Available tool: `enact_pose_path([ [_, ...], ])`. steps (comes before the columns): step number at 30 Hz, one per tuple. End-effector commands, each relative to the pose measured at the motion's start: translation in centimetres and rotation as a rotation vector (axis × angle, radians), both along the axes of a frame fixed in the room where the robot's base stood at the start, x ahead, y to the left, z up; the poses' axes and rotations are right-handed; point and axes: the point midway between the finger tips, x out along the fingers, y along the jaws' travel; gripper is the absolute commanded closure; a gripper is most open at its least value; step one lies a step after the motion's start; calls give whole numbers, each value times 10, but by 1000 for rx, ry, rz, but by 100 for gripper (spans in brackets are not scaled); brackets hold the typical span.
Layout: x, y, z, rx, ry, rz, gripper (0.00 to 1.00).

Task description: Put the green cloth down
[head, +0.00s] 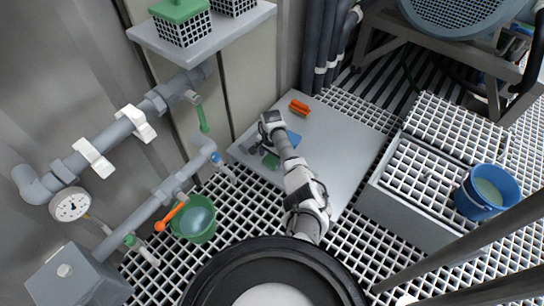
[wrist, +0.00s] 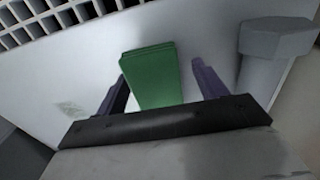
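The green cloth (wrist: 152,75) is a flat folded rectangle on the pale surface in the wrist view. It lies between the two dark fingers of my gripper (wrist: 160,80). The fingers are apart, with a clear gap between the cloth and the right finger; the left finger is close to the cloth's edge, and I cannot tell if they touch. In the head view the green cloth (head: 270,160) shows small on the grey platform (head: 345,150), next to my gripper (head: 258,148). My arm partly hides this area.
A blue cloth (head: 293,138) and an orange brush-like thing (head: 299,107) lie on the platform. A grey hex-headed piece (wrist: 275,45) stands right of the fingers. Pipes (head: 120,130) run along the left wall. A green bucket (head: 196,222) and blue bucket (head: 480,194) stand apart.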

Motion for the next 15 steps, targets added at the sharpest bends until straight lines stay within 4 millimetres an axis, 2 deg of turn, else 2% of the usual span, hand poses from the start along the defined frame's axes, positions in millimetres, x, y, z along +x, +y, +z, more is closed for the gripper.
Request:
enact_pose_path([
  [1,-6,-7,-12,-11,13,-4,23],
  [8,-7,-8,-5,-10,13,-5,23],
  [11,-6,-9,11,-10,13,-7,23],
  [15,-4,-8,46,-9,9,-5,23],
])
